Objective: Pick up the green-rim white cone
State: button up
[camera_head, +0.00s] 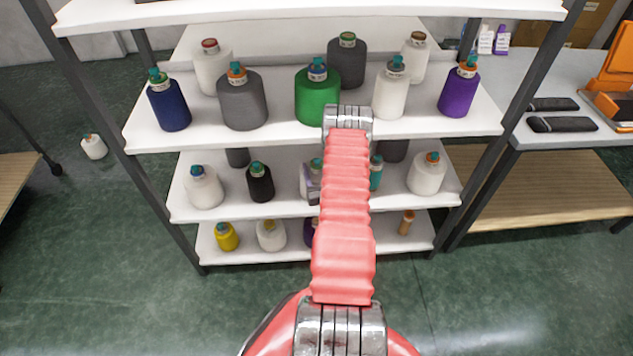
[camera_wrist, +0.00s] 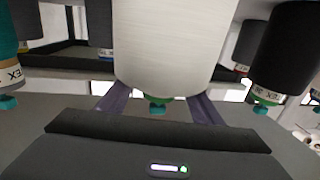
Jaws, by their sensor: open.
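The white cone (camera_wrist: 175,40) fills the upper middle of the wrist view, which shows the cones top-down, and its green rim (camera_wrist: 157,98) and teal cap point downward there. In the head view, a sliver of this white cone (camera_head: 305,171) shows on the middle shelf, between a black cone (camera_head: 260,182) and a teal cone (camera_head: 376,173); my arm hides most of it. My gripper (camera_wrist: 158,104) is open, with one purple finger on each side of the cone's narrow top end. I cannot tell whether either finger touches it.
In the wrist view, the black cone (camera_wrist: 283,50) and the teal cone (camera_wrist: 8,45) flank the white one closely. The upper shelf (camera_head: 160,138) with several cones overhangs the middle shelf (camera_head: 232,207). A lower shelf (camera_head: 215,250) holds more cones. Another white cone (camera_head: 93,146) lies on the floor at left.

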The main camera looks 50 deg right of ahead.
jog(key=shift+w+d, duration=0.25)
jog(key=shift+w, duration=0.1)
dwell(0.3)
grip_shut()
dwell(0.6)
